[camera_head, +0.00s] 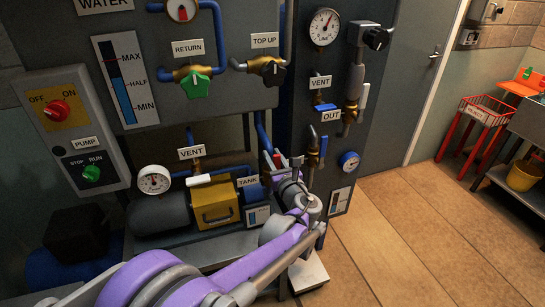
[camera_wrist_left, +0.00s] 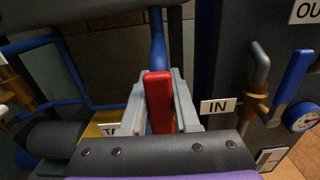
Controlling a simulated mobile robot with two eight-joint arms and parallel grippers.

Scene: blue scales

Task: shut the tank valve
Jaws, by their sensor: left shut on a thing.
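The tank valve's red lever handle (camera_wrist_left: 158,100) stands between the fingers of my left gripper (camera_wrist_left: 161,110) in the left wrist view. A little of the red handle (camera_head: 277,159) also shows in the head view, close to the TANK label (camera_head: 248,181). My left gripper (camera_head: 285,165) is shut on this handle. The valve body is hidden behind the handle and fingers, so I cannot tell how far it is turned. A blue pipe (camera_wrist_left: 157,45) shows beyond the handle. My right gripper is not in view.
To the right, an IN label (camera_wrist_left: 218,107) and a blue-handled valve (camera_head: 313,156) sit on the dark panel. A yellow box (camera_head: 214,207) and a white-handled VENT valve (camera_head: 198,181) are left of the gripper. Open floor (camera_head: 400,235) lies at right.

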